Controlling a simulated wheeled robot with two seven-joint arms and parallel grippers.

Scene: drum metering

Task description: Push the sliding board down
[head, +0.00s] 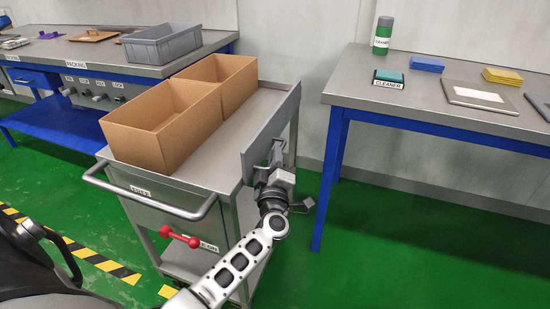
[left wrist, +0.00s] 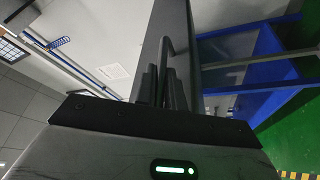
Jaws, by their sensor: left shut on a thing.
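The sliding board (head: 272,127) is a long grey panel standing upright along the right side of the cart, its top edge above the cart's top. My left gripper (head: 277,165) is at the board's outer face, towards its lower part. It is shut on what looks like the board's grey handle. In the left wrist view the fingers (left wrist: 161,88) close around a thin bent handle (left wrist: 168,50), with the grey board (left wrist: 156,35) behind it. The fingertips partly hide the grip. My right gripper is not in view.
The cart (head: 215,180) carries two open cardboard boxes (head: 160,128) and has a red handle (head: 183,239) on its front. A blue-legged table (head: 440,115) with a cleaner bottle (head: 382,36) stands to the right. A packing bench (head: 60,52) is behind left. Green floor is clear at right.

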